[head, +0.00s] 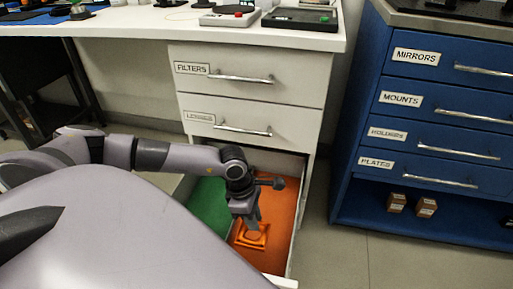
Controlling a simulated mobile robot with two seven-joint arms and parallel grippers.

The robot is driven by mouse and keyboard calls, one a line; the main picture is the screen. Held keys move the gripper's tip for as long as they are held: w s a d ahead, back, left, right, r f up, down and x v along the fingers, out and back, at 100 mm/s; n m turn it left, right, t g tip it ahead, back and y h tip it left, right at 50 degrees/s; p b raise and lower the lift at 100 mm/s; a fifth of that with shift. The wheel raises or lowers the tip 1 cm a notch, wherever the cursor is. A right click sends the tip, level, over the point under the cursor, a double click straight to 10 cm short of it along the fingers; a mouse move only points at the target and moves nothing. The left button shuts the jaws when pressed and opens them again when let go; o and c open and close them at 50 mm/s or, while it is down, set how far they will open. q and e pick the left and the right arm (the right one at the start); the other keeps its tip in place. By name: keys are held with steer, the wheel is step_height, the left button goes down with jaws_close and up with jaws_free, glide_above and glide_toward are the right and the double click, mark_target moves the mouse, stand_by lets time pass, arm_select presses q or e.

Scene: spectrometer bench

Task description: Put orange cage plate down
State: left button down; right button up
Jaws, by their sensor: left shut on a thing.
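The orange cage plate (252,236) is at the lower end of my left gripper (252,224), which points down into an open bottom drawer. The gripper is shut on the plate. The plate is over the orange section (283,197) of the drawer; whether it touches the drawer floor is hard to tell. The drawer's green section (205,205) lies to the left, partly covered by my arm and body. My right gripper is not in view.
The drawer's right wall (297,215) stands close to the gripper. Above are the closed FILTERS drawer (290,90) and LENSES drawer (290,148). A blue cabinet (400,150) with labelled drawers and small boxes (397,203) on its lower shelf stands right, across clear floor.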

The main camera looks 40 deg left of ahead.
arm_select(q)
steer(key=b, duration=0.3)
glide_above(257, 253)
steer(key=f, duration=1)
steer(key=shift+s+a+f, duration=0.2)
steer(key=shift+s+a, duration=0.05)
steer(key=shift+a, duration=0.15)
steer(key=x, duration=0.1)
steer(key=b+x, duration=0.1)
steer(key=x, duration=0.1)
steer(key=a+b+x, duration=0.1)
steer(key=shift+s+d+f, duration=0.15)
steer(key=shift+s+f, duration=0.1)
steer(key=shift+f, duration=0.3)
steer(key=shift+r, duration=0.1)
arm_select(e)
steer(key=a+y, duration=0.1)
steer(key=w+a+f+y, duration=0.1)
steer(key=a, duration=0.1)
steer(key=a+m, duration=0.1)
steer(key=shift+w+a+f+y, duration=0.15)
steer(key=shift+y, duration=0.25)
arm_select(q)
steer(key=shift+f, duration=0.2)
steer(key=c, duration=1)
jaws_free()
steer(key=shift+r, duration=0.1)
steer(key=shift+c, duration=0.2)
steer(key=shift+r, duration=0.1)
